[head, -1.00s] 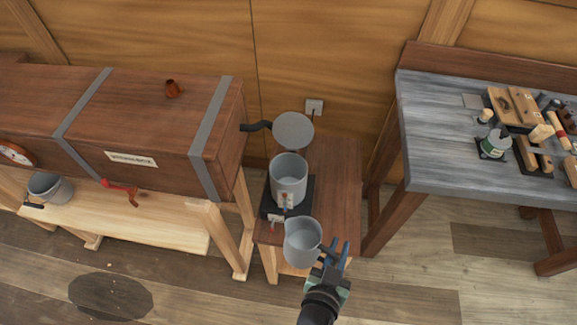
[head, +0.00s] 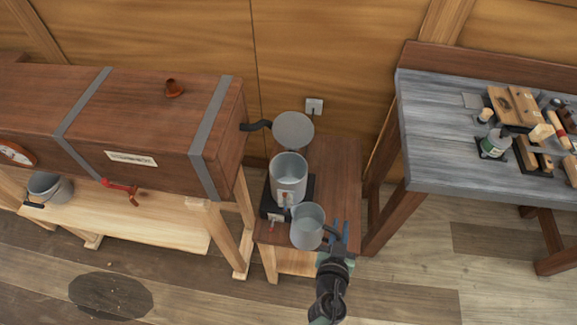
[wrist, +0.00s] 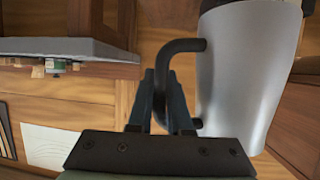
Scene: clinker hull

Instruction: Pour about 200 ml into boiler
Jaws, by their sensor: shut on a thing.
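My gripper (head: 338,238) is shut on the black handle of a grey metal jug (head: 307,230). The jug also shows large in the wrist view (wrist: 242,75), with its handle between my fingers (wrist: 170,105). It looks roughly upright. I cannot make out a liquid level in it. The boiler (head: 289,182) is a grey, open-topped pot on a dark base on a small wooden stand. The jug is just in front of it, slightly right, overlapping its lower edge in the head view; I cannot tell if they touch. A round grey lid (head: 293,131) is behind the boiler's opening.
A grey workbench (head: 440,150) with tools is at right. Bare stand top (head: 340,180) lies right of the boiler.

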